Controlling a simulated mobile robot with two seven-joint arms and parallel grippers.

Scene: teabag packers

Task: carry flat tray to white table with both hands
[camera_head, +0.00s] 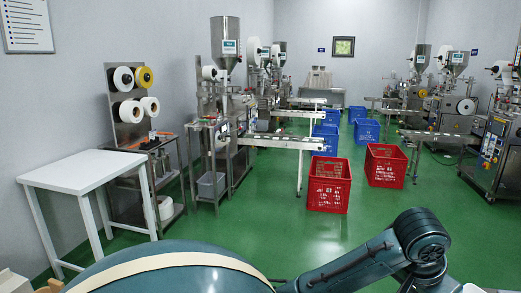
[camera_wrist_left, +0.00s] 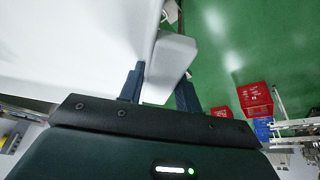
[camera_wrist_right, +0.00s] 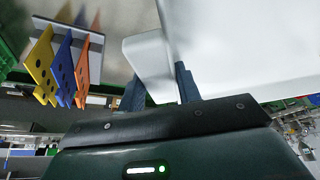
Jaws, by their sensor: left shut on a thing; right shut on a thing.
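The flat tray is white and fills the upper left of the left wrist view (camera_wrist_left: 75,45). It also fills the upper right of the right wrist view (camera_wrist_right: 250,45). My left gripper (camera_wrist_left: 162,78) is shut on a white grip block at the tray's edge. My right gripper (camera_wrist_right: 158,76) is shut on a similar white block at the tray's edge. The white table (camera_head: 85,171) stands at the left in the head view, its visible top bare. The tray and both grippers cannot be made out in the head view; my own arm parts fill its bottom.
A metal rack with film rolls (camera_head: 124,110) stands just behind the table. Red crates (camera_head: 328,185) and blue crates (camera_head: 367,131) stand on the green floor (camera_head: 265,215). Packing machines line both sides. Yellow, blue and orange perforated strips (camera_wrist_right: 62,68) show near the right gripper.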

